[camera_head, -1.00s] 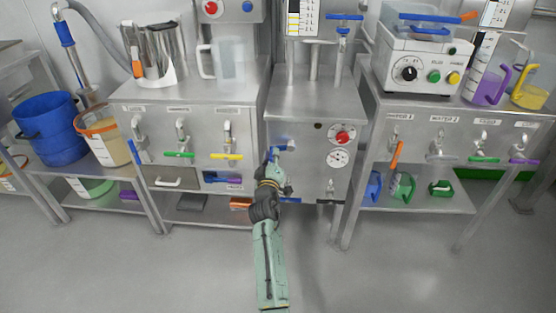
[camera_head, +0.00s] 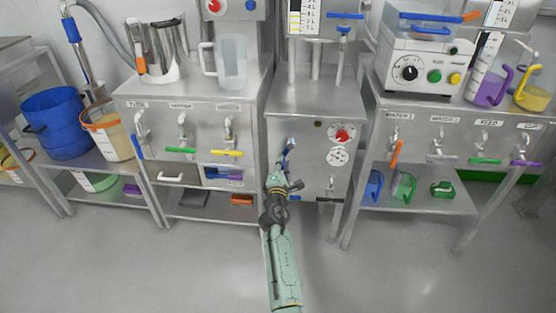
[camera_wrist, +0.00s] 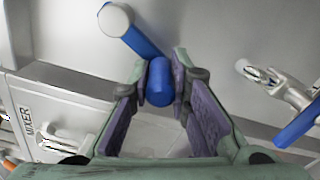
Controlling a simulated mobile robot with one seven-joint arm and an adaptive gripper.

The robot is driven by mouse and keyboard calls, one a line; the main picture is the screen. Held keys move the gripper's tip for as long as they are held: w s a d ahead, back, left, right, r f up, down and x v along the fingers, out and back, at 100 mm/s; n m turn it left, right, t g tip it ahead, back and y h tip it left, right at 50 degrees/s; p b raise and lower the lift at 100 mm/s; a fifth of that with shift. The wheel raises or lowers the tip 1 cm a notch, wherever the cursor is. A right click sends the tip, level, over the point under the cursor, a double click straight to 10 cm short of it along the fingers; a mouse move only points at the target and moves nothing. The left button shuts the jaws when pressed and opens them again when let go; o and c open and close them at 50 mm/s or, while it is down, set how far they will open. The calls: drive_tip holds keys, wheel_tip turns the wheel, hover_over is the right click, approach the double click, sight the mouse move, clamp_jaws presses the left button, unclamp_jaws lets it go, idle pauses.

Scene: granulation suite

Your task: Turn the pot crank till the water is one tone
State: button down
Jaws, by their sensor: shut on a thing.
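The pot crank (camera_wrist: 142,42) is a blue arm on a pale round hub, with a blue grip, on the front of the steel cabinet (camera_head: 312,109). In the wrist view my gripper (camera_wrist: 160,84) is shut around the blue grip, one finger on each side. In the head view the crank (camera_head: 289,146) shows just above my gripper (camera_head: 285,160), partly hidden by it. The water inside the pot is not visible.
A red knob (camera_head: 342,134) and a white dial (camera_head: 337,157) sit right of the crank. A blue-handled tap (camera_wrist: 296,122) is close at the right in the wrist view. Counters with taps stand on both sides. The floor in front is clear.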

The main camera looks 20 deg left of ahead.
drive_tip(key=w+d+r+n+p, duration=0.1)
drive_tip(key=d+n+p, duration=0.5)
drive_tip(key=n, duration=0.8)
drive_tip(key=shift+w+d+p, duration=0.4)
drive_tip(key=shift+w+d, duration=0.1)
drive_tip(key=shift+n, duration=0.3)
drive_tip(key=c, duration=1.7)
unclamp_jaws()
drive_tip(key=shift+d+r, duration=0.1)
drive_tip(key=shift+o, duration=1.1)
